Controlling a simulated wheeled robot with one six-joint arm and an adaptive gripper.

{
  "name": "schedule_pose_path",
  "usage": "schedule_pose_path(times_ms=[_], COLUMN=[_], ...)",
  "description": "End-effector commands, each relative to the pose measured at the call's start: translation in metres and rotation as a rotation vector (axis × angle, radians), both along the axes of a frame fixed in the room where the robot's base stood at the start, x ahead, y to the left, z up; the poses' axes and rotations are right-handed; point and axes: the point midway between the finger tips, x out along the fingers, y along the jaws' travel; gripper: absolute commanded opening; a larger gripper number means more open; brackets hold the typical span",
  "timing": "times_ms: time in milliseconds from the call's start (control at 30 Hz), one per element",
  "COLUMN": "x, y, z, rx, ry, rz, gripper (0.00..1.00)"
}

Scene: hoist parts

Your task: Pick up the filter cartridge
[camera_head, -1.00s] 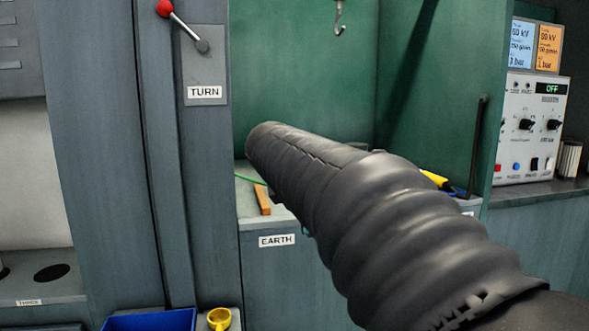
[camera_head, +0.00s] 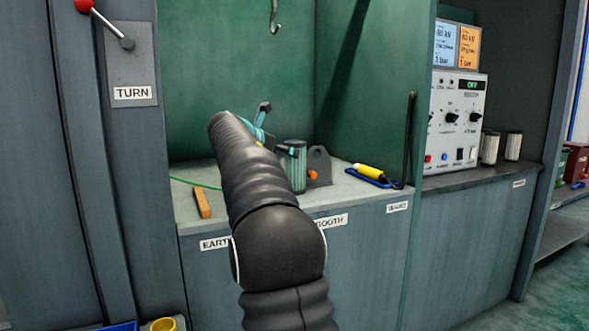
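A grey-green ribbed cylinder (camera_head: 297,172), which looks like a filter cartridge, stands upright on the bench in the green bay, partly behind my gripper. Two paler ribbed cylinders, (camera_head: 489,148) and (camera_head: 513,146), stand on the right-hand counter and look like cartridges too. My gripper (camera_head: 279,130), dark with teal parts, shows past the end of my black sleeved arm. Its fingers look spread, with nothing seen between them. One finger tip is close to the top of the bay cylinder; I cannot tell whether they touch.
A grey bracket with an orange knob (camera_head: 312,174) is beside the cylinder. A yellow-handled tool (camera_head: 370,171) lies on a blue holder to the right. An orange-brown block (camera_head: 202,203) and green wire lie left. A hook (camera_head: 274,18) hangs above. A dark upright rod (camera_head: 410,140) stands at the bay's right.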

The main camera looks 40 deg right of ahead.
Motion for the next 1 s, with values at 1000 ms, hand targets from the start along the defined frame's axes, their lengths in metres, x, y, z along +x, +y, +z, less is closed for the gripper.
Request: schedule_pose_path(times_ms=[1000], x=[0.020], y=[-0.071], z=[-0.030], rx=[0.001], ry=[-0.002], rz=[0.000], gripper=[0.99])
